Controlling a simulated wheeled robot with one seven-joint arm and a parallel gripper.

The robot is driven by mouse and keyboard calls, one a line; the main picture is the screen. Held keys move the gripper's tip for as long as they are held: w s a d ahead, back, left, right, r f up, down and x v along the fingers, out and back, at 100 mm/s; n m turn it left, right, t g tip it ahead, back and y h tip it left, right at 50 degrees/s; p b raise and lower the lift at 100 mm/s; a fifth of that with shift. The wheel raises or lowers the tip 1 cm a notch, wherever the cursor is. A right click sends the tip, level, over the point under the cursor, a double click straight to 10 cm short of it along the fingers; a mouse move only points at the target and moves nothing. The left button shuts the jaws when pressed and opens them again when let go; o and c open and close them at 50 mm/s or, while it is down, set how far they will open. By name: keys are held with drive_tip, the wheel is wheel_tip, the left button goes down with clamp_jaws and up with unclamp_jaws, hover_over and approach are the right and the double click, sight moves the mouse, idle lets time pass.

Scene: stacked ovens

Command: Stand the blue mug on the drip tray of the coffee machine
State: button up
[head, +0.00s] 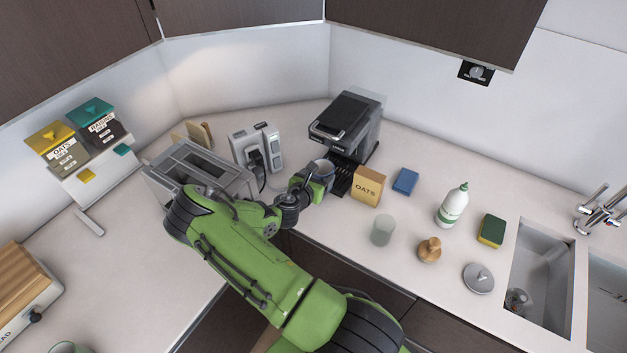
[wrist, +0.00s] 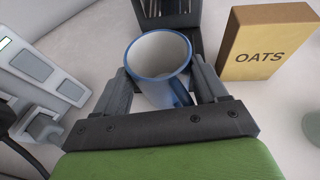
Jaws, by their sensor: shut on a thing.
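The blue mug (wrist: 160,75) is upright between the two fingers of my gripper (wrist: 160,92) in the wrist view. My gripper is shut on it, with its handle towards my wrist. In the head view the mug (head: 322,168) shows only in part behind my gripper (head: 316,178). The black and grey coffee machine (head: 347,128) stands just beyond and to the right. Its dark drip tray (head: 341,184) is partly hidden by the mug and my gripper. I cannot tell whether the mug touches the tray.
An oats box (head: 368,186) stands close to the right of the tray, and a blue box (head: 405,181) lies beyond it. A toaster (head: 190,168) and a grey socket unit (head: 256,147) are to the left. A glass (head: 382,231) and a bottle (head: 453,205) stand further right.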

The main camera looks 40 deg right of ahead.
sight(329, 164)
drive_tip(key=shift+w+d+r+p, duration=0.15)
drive_tip(key=shift+w+d, duration=0.25)
drive_tip(key=shift+d, duration=0.95)
drive_tip(key=shift+w+d+f+p, duration=0.1)
drive_tip(key=shift+w+d+p, duration=0.2)
drive_tip(key=shift+d, duration=1.05)
drive_tip(key=shift+w+d+r+p, duration=0.15)
drive_tip(key=shift+w+d, duration=0.3)
drive_tip(key=shift+d, duration=0.9)
drive_tip(key=shift+f+b, duration=0.3)
drive_tip(key=shift+f, duration=0.25)
drive_tip(key=o, duration=1.4)
drive_tip(key=shift+o, duration=0.2)
drive_tip(key=shift+a, duration=0.2)
drive_tip(key=s+a, duration=0.3)
drive_tip(key=a, duration=0.9)
drive_tip(key=shift+s+a, duration=0.15)
drive_tip(key=shift+s, duration=0.2)
